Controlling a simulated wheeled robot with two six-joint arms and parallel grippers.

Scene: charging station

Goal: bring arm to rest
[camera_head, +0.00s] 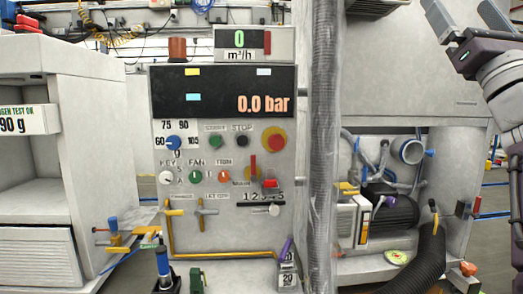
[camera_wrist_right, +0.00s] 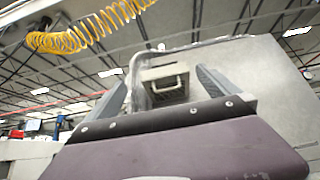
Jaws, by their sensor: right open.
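My right arm comes in at the right edge of the head view, with its gripper (camera_head: 465,12) raised at the top right and pointing up. Its two grey fingers stand apart with nothing between them. My left gripper is in neither view.
A control panel (camera_head: 225,160) with knobs, levers and a "0.0 bar" display stands ahead. A ribbed grey hose (camera_head: 323,150) hangs beside it. A grey cabinet (camera_head: 100,120) is at left. Machinery with a black motor (camera_head: 390,214) and black hose (camera_head: 424,262) sits at right.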

